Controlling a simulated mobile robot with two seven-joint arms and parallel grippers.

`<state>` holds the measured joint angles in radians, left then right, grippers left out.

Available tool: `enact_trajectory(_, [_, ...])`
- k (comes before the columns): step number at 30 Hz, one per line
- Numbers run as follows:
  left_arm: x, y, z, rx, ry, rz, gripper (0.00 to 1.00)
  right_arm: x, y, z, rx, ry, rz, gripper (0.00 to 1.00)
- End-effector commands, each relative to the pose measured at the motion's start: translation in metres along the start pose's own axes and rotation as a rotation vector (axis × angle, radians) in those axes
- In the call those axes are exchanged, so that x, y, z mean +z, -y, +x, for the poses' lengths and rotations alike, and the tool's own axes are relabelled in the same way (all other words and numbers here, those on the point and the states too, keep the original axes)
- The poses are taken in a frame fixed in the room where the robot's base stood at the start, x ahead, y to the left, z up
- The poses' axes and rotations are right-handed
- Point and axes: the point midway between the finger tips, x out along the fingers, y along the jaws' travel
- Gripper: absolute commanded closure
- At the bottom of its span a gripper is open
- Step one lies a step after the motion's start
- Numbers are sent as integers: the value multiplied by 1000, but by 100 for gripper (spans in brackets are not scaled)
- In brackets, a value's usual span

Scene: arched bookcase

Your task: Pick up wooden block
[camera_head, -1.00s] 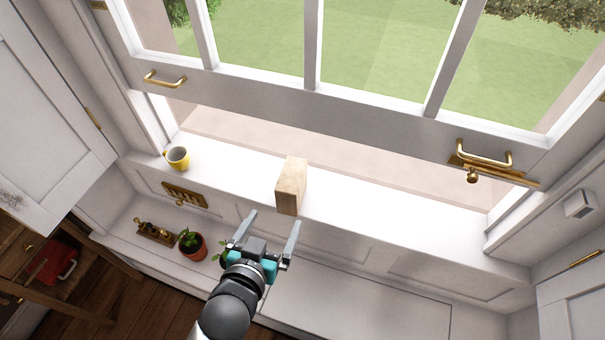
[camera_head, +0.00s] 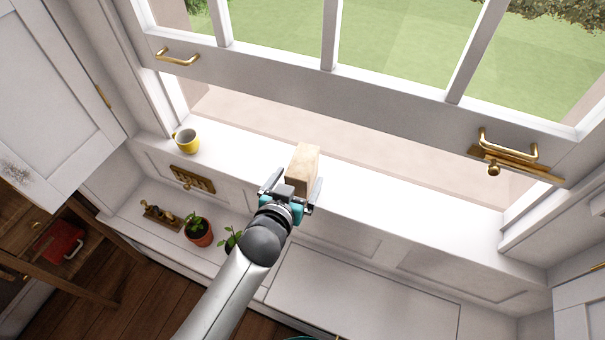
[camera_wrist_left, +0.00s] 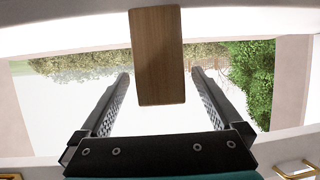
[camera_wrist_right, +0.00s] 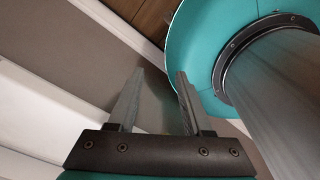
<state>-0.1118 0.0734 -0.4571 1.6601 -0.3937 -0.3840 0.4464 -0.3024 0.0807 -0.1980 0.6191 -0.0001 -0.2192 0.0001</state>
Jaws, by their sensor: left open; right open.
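The wooden block (camera_head: 304,160) stands on the white window sill (camera_head: 375,196), near the middle in the head view. My left gripper (camera_head: 293,184) is open at the block's near side, and its fingers partly hide the block's lower part. In the left wrist view the block (camera_wrist_left: 157,55) lies between the lines of the two open fingers (camera_wrist_left: 160,85), seen beyond and above them. I cannot tell whether the fingers touch it. My right gripper (camera_wrist_right: 154,90) is open and empty in the right wrist view, beside a teal and grey part of my own body.
A yellow mug (camera_head: 186,141) stands on the sill to the left. A potted plant (camera_head: 199,232) and a small brass piece (camera_head: 160,215) are on the lower ledge. The raised window sash with brass handles (camera_head: 508,148) hangs above the sill. The sill right of the block is clear.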

Motion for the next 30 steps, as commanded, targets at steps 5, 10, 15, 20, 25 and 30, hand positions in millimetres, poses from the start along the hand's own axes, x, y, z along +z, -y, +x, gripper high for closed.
enact_trajectory(5, [4, 1, 27, -1, -2, 2, 0, 0, -1, 12, 1, -1, 1, 50])
enact_trajectory(10, [3, 0, 42, 0, -2, 1, 0, -1, -1, 17, 2, -3, 1, 50])
enact_trajectory(15, [2, 0, 44, 0, -1, 1, 0, -1, -1, 17, 1, -3, 0, 50])
enact_trajectory(20, [2, 0, 44, 0, -1, 0, 5, -1, -1, 16, 1, -3, -1, 50])
enact_trajectory(25, [2, 0, 44, 0, -1, 0, 24, -1, 0, 16, 1, -3, -2, 50])
enact_trajectory(30, [2, 1, 44, 0, -1, 1, 43, -1, 0, 16, 0, -3, -3, 50])
